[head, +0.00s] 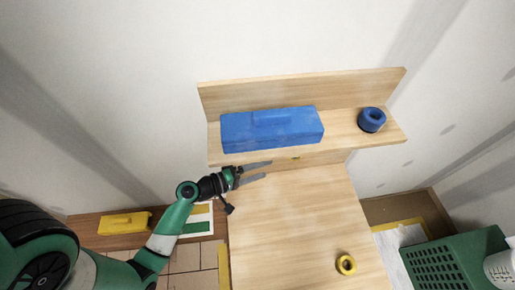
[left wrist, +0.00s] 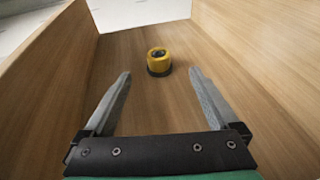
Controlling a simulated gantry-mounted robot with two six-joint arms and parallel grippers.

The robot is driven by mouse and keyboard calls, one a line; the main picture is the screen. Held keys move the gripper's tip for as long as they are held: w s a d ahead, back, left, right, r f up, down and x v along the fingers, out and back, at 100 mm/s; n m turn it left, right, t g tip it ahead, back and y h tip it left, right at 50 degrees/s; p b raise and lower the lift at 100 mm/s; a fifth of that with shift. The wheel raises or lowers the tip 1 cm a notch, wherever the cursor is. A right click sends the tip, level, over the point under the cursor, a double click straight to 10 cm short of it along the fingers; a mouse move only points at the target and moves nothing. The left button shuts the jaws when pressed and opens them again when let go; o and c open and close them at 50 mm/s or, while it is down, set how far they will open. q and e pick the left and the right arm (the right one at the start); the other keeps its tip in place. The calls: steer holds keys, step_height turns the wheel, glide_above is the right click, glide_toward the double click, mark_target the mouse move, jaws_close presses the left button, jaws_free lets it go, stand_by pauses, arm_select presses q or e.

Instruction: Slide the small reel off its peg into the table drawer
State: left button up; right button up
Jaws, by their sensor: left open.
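A small yellow reel (head: 345,265) with a dark centre sits near the right edge of the wooden table (head: 290,215). A larger blue reel (head: 372,119) stands at the right end of the shelf. My left gripper (head: 268,169) is open and empty at the back left of the table, just in front of the shelf, pointing right. In the left wrist view, a yellow round thing with a dark base (left wrist: 159,62) stands ahead between the open fingers, apart from them. It is between wooden side walls; I cannot tell whether it is the same yellow reel. No drawer is clearly identifiable. My right gripper is not in view.
A blue box (head: 272,129) lies on the shelf (head: 345,130) behind the gripper. A yellow box (head: 124,223) is on a low board at left. A green perforated container (head: 445,267) is at lower right. The middle of the tabletop is clear.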

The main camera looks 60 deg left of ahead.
arm_select(q)
steer(key=a+b+x, duration=0.1)
steer(key=x, duration=1.1)
steer(key=shift+r, duration=0.15)
steer(key=shift+d, duration=0.1)
jaws_close()
stand_by(0.3)
